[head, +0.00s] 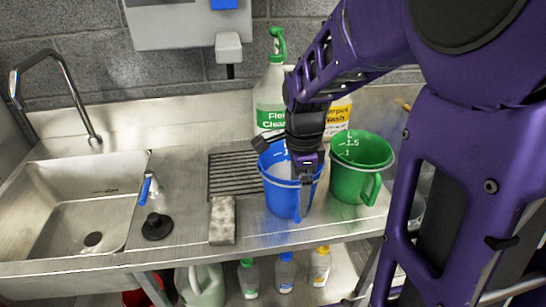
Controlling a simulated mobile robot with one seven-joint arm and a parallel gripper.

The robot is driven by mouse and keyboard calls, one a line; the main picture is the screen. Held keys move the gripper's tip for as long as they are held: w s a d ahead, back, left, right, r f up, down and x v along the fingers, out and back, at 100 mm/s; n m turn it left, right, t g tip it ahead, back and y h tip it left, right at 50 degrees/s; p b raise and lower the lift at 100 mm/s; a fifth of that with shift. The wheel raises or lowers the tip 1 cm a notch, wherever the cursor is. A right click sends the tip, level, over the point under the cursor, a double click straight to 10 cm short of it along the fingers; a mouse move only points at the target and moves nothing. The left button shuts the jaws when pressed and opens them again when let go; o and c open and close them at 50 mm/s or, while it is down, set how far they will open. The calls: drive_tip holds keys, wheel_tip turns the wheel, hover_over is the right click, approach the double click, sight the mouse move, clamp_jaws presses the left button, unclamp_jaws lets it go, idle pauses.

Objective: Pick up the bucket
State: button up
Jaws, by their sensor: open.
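A blue bucket (284,200) with a measuring scale inside and a handle at its front stands upright on the steel counter, right of the middle. My gripper (306,172) is open and points down at the bucket's right rim. It covers part of the rim and the inside; I cannot tell whether it touches the rim. A green bucket (350,188) of the same kind stands close on the right, its handle toward the front right. A red container (136,297), only partly in view, sits below the counter.
A green-capped cleaner bottle (270,95) and a yellow-labelled wash bottle (338,117) stand behind the buckets. A grey sponge block (222,220) and a black plunger (157,226) lie left. The sink (75,205) is far left. Several small bottles stand below.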

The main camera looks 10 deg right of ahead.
drive_tip(key=shift+w+d+f+b, duration=0.1)
drive_tip(key=shift+w+f+b, duration=0.05)
drive_tip(key=shift+f+b, duration=1.2)
drive_tip(key=shift+w+d+f+b, duration=0.15)
drive_tip(key=shift+f+b, duration=0.9)
drive_tip(key=shift+f, duration=0.6)
drive_tip(key=shift+a, duration=0.1)
drive_tip(key=shift+s, duration=0.1)
clamp_jaws()
drive_tip(key=shift+r, duration=0.1)
